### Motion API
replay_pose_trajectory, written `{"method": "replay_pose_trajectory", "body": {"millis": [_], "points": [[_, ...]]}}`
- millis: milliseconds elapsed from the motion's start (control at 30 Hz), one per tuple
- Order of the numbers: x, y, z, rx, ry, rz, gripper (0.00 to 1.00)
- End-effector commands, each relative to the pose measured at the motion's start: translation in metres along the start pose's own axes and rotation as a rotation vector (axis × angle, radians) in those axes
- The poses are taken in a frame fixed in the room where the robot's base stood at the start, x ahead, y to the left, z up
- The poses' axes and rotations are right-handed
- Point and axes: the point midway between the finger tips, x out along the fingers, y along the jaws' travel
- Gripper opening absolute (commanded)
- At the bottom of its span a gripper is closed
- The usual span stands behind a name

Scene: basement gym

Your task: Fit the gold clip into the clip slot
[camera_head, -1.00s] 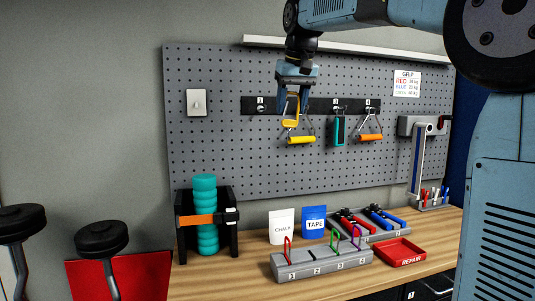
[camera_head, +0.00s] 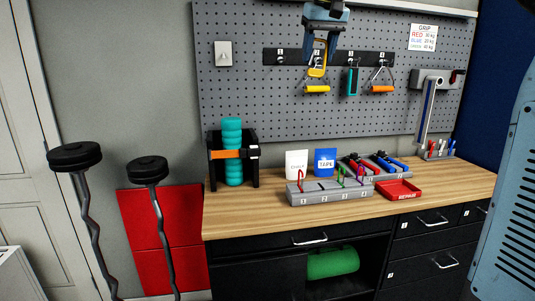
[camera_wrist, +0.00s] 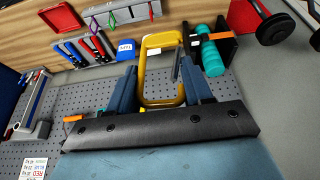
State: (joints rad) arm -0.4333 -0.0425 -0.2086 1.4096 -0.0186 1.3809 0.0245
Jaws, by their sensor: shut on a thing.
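My gripper (camera_head: 318,58) is shut on the gold clip (camera_head: 316,75), a rectangular loop held high in front of the pegboard. In the wrist view the clip (camera_wrist: 160,40) stands out between the two blue fingers of my gripper (camera_wrist: 162,85). The grey numbered clip block (camera_head: 330,198) is on the bench below, well apart from the clip. A red clip (camera_head: 301,181) stands at position 1, with a green clip (camera_head: 341,177) and a purple clip (camera_head: 361,173) farther right. Position 2 shows no clip standing in it. The slot openings are too small to make out.
Behind the block are a chalk bag (camera_head: 297,163), a blue tape bag (camera_head: 325,161) and a tray of red and blue tools (camera_head: 399,172). A red repair tray (camera_head: 399,190) is to its right. A teal roller (camera_head: 232,150) stands in a black rack at left. Front bench wood is clear.

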Motion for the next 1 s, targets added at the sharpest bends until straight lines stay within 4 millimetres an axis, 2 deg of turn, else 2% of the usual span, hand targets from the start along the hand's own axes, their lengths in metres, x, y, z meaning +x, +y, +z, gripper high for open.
{"method": "replay_pose_trajectory", "body": {"millis": [33,267,467,567,1000], "points": [[0.001,0.001,0.000,0.001,0.000,0.000,0.14],[0.039,0.021,0.016,0.025,-0.004,0.010,0.14],[0.081,0.037,0.034,0.042,-0.004,0.017,0.14],[0.114,0.046,0.048,0.051,-0.006,0.021,0.14],[0.305,0.098,0.125,0.102,-0.010,0.042,0.14]]}}
